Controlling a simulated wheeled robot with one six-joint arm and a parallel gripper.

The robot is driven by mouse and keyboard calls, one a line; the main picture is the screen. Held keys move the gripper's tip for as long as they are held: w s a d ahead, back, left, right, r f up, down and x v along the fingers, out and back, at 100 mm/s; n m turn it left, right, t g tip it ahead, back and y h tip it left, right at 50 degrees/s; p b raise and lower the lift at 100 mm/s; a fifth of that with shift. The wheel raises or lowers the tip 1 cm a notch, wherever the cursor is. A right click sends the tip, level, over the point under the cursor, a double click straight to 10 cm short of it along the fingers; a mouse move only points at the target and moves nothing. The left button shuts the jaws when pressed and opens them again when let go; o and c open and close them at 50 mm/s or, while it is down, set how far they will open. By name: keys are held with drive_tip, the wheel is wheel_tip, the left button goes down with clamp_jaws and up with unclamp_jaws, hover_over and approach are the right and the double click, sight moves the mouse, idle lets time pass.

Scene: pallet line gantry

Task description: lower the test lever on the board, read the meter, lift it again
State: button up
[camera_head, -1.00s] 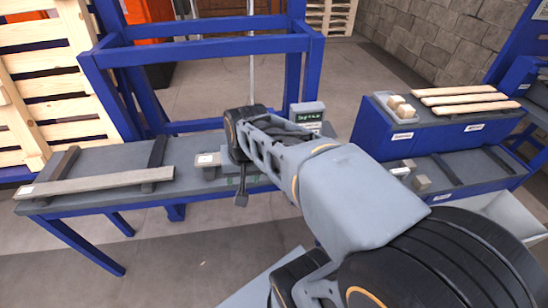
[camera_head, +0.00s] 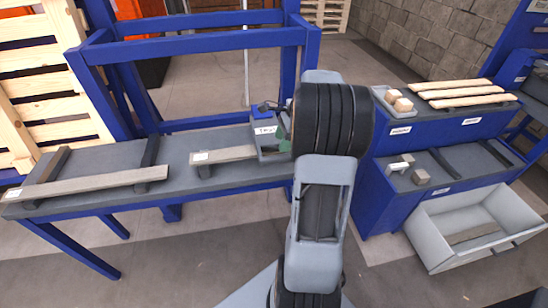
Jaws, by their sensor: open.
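A small grey test unit (camera_head: 268,146) with a white label stands on the blue-framed bench, just left of my arm. The label seems to begin with "TE"; the rest is too small to read. A green part shows at the unit's right side, partly behind my arm. A small dark piece shows above the label; I cannot tell whether it is the lever. The meter's display is hidden behind my arm.
Wooden planks lie on the bench (camera_head: 100,215), one of them ending at the test unit. At right stand blue cabinets (camera_head: 385,205) with wood pieces on top and an open grey drawer (camera_head: 427,232). A blue frame (camera_head: 190,47) rises behind the bench.

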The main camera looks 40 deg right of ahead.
sight(274, 157)
drive_tip(key=x, duration=0.7)
drive_tip(key=shift+a+f, duration=0.1)
drive_tip(key=shift+f, duration=0.25)
clamp_jaws()
